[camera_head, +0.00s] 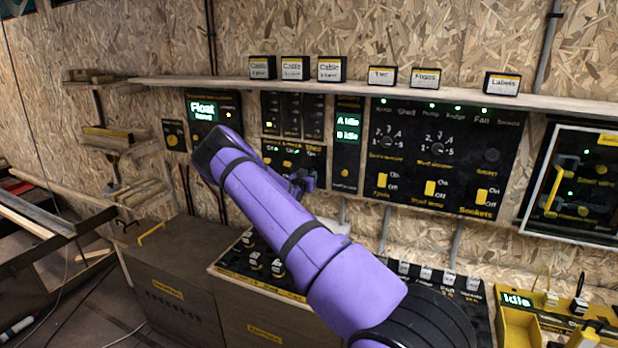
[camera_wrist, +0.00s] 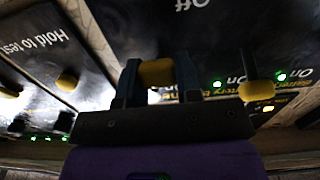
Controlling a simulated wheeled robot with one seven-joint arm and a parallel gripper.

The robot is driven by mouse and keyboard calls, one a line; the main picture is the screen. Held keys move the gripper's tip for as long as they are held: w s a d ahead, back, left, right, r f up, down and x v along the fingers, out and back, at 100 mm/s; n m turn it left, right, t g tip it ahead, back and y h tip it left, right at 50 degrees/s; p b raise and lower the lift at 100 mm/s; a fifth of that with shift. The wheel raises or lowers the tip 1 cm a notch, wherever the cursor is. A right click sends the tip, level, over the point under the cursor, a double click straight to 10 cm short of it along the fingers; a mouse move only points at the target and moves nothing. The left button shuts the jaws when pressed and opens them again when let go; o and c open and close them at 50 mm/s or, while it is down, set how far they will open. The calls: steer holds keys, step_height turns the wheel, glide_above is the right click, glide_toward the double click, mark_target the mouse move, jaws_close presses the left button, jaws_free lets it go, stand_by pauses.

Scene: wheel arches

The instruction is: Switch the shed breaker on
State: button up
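My gripper (camera_head: 303,182) is at the lower part of a black breaker panel (camera_head: 269,160) on the back wall. In the wrist view, which shows the panel upside down, my two fingers (camera_wrist: 160,78) stand on either side of a yellow switch lever (camera_wrist: 157,71). The lever nearly fills the gap; I cannot tell whether the fingers press on it. Another yellow lever (camera_wrist: 256,91) is to the right, below an "On" mark and near a lit green lamp (camera_wrist: 281,76). The name of the lever between my fingers is hidden, so I cannot tell if it is the shed breaker.
A "Hold to test" panel (camera_wrist: 40,60) with a yellow button adjoins the breaker panel. A large switch panel (camera_head: 410,170) is further right. A shelf (camera_head: 430,95) with label boxes runs above. A counter with small controls (camera_head: 256,262) lies below my arm.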

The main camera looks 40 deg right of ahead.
mark_target(312, 170)
steer(key=shift+r, duration=0.15)
steer(key=r+y, duration=0.1)
steer(key=y, duration=0.1)
steer(key=g+y, duration=0.1)
steer(key=y, duration=0.1)
steer(key=shift+r+g, duration=0.3)
steer(key=shift+r, duration=0.1)
steer(key=shift+w+d+r+g+y, duration=0.15)
steer(key=shift+r+g+y, duration=0.2)
steer(key=shift+y, duration=0.5)
steer(key=shift+d+r+g+y, duration=0.1)
steer(key=shift+r+g+y, duration=0.2)
steer(key=shift+y, duration=0.5)
steer(key=shift+w+d+r+g+y, duration=0.15)
steer(key=shift+r+g+y, duration=0.2)
steer(key=shift+y, duration=0.5)
steer(key=o, duration=0.9)
steer(key=shift+s, duration=0.1)
steer(key=v, duration=1)
steer(key=shift+a+r, duration=0.1)
steer(key=shift+r, duration=0.35)
